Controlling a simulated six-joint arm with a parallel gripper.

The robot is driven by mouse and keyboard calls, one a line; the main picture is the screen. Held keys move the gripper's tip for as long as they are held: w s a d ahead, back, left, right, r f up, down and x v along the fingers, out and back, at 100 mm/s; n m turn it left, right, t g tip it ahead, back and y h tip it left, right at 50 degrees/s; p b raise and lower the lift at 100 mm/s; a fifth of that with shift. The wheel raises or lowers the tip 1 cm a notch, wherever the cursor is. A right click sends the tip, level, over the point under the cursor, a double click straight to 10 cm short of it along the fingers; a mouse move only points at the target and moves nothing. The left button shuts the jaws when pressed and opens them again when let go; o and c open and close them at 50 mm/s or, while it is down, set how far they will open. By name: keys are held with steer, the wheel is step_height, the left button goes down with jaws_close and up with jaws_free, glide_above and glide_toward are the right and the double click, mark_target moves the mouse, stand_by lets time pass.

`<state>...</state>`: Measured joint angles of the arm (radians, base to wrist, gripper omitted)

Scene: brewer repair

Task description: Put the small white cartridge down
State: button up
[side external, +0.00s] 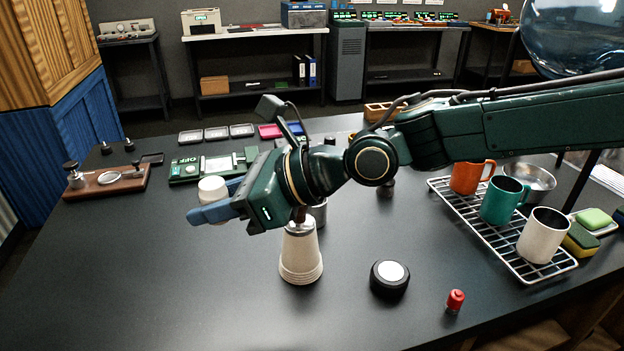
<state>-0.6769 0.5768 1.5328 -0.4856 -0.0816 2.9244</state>
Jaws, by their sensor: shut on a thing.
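The small white cartridge (212,189) is a short pale cylinder at the left end of my gripper (215,205). My gripper has blue fingers and is shut on the cartridge, holding it above the dark table (190,290). The fingers hide the cartridge's lower part.
A rack (500,240) holds mugs. A green device (210,166) lies behind. The front left table is clear.

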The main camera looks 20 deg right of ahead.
steer(key=shift+r, duration=0.1)
step_height(320, 180, up, 5)
steer(key=shift+r, duration=0.15)
steer(key=w+d+t, duration=0.1)
steer(key=w+d, duration=0.1)
steer(key=d, duration=0.2)
steer(key=w+d+m, duration=0.1)
steer(key=w+d, duration=0.1)
steer(key=d, duration=0.1)
steer(key=w+d+m+t+h, duration=0.1)
steer(key=w+d, duration=0.2)
steer(key=d, duration=0.1)
steer(key=shift+d+t, duration=0.3)
steer(key=w+d+m+t+h, duration=0.2)
steer(key=w+d, duration=0.1)
steer(key=d, duration=0.7)
steer(key=w+d+m+t+h, duration=0.1)
steer(key=w+d+m, duration=0.1)
steer(key=d, duration=0.8)
glide_above(384, 228)
step_height(384, 228, down, 21)
steer(key=shift+f, duration=0.2)
steer(key=shift+f, duration=1.9)
steer(key=shift+f, duration=0.15)
